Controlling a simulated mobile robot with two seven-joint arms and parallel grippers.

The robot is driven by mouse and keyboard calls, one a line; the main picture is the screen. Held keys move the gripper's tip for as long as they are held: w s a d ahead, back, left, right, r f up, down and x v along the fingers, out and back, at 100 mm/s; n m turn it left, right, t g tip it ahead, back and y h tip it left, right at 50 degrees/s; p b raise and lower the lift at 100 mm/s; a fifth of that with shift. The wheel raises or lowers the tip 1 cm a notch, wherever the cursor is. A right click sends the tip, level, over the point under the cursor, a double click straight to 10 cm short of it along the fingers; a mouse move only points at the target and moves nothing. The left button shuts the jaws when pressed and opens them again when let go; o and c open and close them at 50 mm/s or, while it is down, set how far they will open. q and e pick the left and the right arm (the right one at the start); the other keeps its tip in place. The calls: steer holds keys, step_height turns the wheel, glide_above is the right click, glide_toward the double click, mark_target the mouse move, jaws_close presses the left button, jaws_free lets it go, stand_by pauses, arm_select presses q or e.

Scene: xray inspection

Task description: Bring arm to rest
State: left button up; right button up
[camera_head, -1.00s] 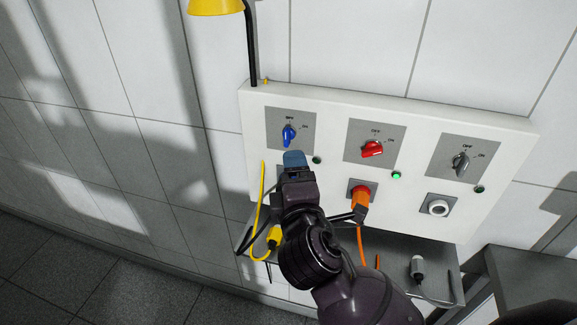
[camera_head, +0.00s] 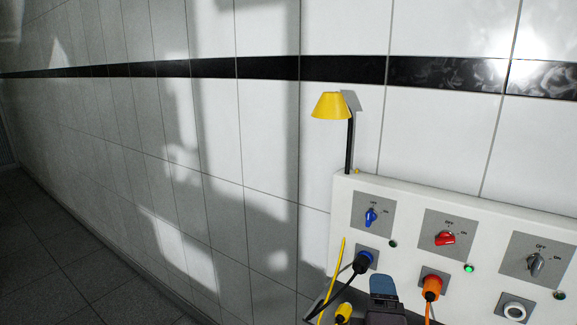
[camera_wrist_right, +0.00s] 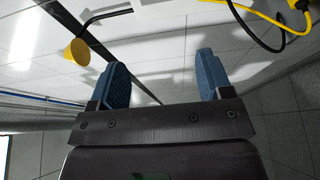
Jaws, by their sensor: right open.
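My right gripper (camera_head: 382,285) shows at the bottom edge of the head view, in front of the white panel, between the blue socket and the orange plug in the picture. Its two blue fingers stand apart with nothing between them in the right wrist view (camera_wrist_right: 161,65). Most of my right arm is below the head view. My left gripper is not in view.
The white panel (camera_head: 410,190) carries blue (camera_head: 371,217), red (camera_head: 445,238) and grey (camera_head: 536,263) switches. A black plug (camera_head: 361,263) sits at the blue socket, an orange plug (camera_head: 432,288) beside it. A yellow lamp (camera_head: 331,106) stands above. Floor at left is clear.

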step_height(320, 180, down, 15)
steer(key=d+m+g+y, duration=0.2)
steer(key=m+y, duration=0.4)
steer(key=m, duration=0.3)
steer(key=s+d+f+m+g+h, duration=0.1)
steer(key=s+d+f+m+g, duration=0.1)
steer(key=s+d+f, duration=0.3)
steer(key=s+d+f+m+g+h+b, duration=0.1)
steer(key=s+d+f, duration=0.4)
steer(key=s+f, duration=0.5)
steer(key=f+m+g, duration=0.1)
steer(key=f+m, duration=0.1)
steer(key=shift+s+d+m, duration=0.35)
steer(key=shift+s+m, duration=0.05)
